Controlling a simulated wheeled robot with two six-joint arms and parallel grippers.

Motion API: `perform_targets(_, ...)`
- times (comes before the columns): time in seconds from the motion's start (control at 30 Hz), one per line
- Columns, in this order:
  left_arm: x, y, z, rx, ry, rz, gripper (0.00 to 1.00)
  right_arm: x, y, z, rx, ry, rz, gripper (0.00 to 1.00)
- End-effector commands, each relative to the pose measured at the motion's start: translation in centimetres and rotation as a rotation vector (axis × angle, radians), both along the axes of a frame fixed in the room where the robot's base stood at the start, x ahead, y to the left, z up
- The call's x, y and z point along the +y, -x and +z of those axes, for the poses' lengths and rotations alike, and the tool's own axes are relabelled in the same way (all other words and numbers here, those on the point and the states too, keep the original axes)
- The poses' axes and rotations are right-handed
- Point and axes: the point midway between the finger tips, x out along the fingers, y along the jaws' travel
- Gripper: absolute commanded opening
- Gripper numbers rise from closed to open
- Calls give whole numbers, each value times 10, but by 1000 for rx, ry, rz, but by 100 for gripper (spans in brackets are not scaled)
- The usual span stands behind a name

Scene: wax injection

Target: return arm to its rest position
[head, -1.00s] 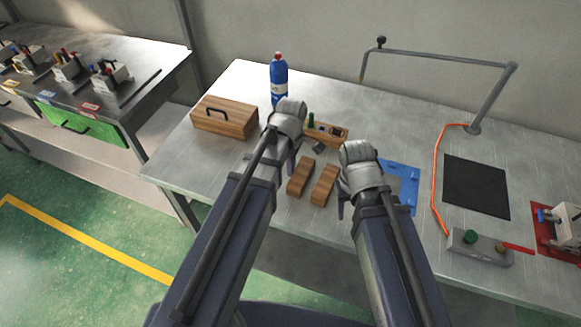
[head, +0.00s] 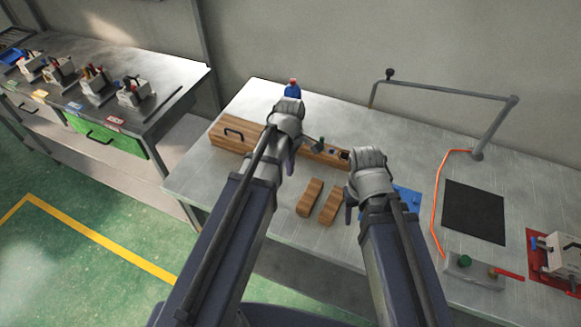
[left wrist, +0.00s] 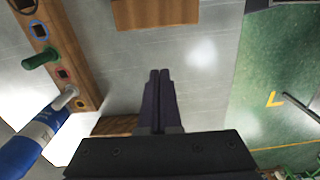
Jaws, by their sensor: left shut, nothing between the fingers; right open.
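My left gripper (head: 291,165) is shut and empty above the table, between the wooden box and the wooden blocks. Its closed dark fingers (left wrist: 158,78) point over bare tabletop in the left wrist view. My right gripper (head: 349,213) is open and empty, beside the two wooden blocks (head: 320,201). My right wrist partly covers a blue tray (head: 411,200). My left wrist covers part of the wooden rack (head: 324,154).
Right lie a black mat (head: 474,211), orange cable and grey switch box (head: 471,271). A bent pipe (head: 450,89) rises behind.

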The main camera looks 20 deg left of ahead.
Motion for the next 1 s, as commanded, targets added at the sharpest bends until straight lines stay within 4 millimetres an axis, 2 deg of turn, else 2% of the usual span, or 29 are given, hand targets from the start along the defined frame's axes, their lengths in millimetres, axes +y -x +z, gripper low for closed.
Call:
perform_targets(0.03, 0, 0, 9, 0, 0, 0, 0, 0, 0, 9, 0, 0, 0, 50)
perform_targets(0.1, 0, 0, 11, 0, 0, 0, 0, 0, 0, 11, 0, 0, 1, 50)
perform_targets(0.47, -1, 1, 10, 0, 0, -5, 0, 0, 0, 10, 0, 0, 1, 50)
perform_targets(0.57, -7, 7, 10, 3, -5, -80, 0, 0, 0, 10, 0, 0, 1, 50)
perform_targets(0.67, -22, 22, 10, 10, -14, -282, 0, 0, 0, 10, 0, 0, 1, 50)
perform_targets(0.83, -55, 58, 10, 37, -38, -796, 0, 0, 0, 10, 0, 0, 0, 50)
perform_targets(1.0, -78, 90, 11, 71, -54, -1267, 0, 0, 0, 10, 0, 0, 1, 50)
